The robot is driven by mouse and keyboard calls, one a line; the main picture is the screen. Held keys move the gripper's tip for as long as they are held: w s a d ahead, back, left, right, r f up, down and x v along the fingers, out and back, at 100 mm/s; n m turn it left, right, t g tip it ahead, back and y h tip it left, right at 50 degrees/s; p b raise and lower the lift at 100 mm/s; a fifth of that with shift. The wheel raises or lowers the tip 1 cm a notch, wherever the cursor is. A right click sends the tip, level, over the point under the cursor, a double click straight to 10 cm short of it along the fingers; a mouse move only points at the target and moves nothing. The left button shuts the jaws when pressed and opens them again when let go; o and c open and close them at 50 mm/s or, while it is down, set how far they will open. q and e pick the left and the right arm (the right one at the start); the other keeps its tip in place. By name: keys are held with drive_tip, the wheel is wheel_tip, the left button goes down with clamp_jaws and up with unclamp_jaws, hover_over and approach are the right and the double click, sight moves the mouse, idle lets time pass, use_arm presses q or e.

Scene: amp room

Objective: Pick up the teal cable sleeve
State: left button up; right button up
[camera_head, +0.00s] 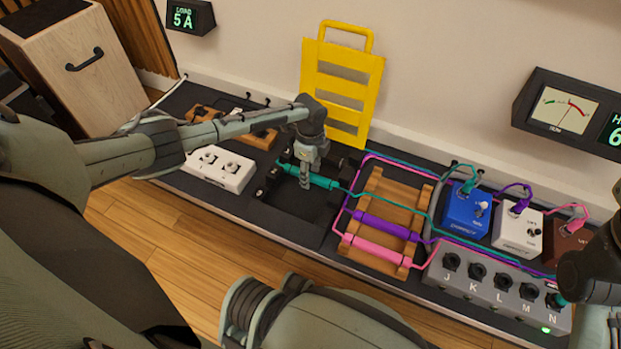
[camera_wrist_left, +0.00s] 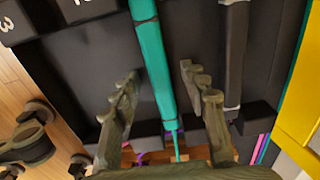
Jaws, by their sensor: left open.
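The teal cable sleeve (camera_head: 322,182) lies across a dark holder on the black board in the head view, with a thin teal cable leading off its right end. In the left wrist view the sleeve (camera_wrist_left: 150,60) runs lengthwise between the fingers. My left gripper (camera_head: 306,178) comes down over the sleeve from above and is open. Its two fingers (camera_wrist_left: 160,77) stand on either side of the sleeve with gaps showing; I see no grip on it. Part of the sleeve is hidden behind the fingers in the head view.
A wooden rack (camera_head: 378,222) with purple (camera_head: 388,225) and pink (camera_head: 376,249) sleeves stands to the right. Pedals (camera_head: 465,212) and a grey jack box (camera_head: 490,290) lie farther right. A yellow panel (camera_head: 345,80) leans at the wall behind. A white box (camera_head: 219,169) sits left.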

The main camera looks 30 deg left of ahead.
use_arm(q)
clamp_jaws()
drive_tip(key=shift+r, duration=0.2)
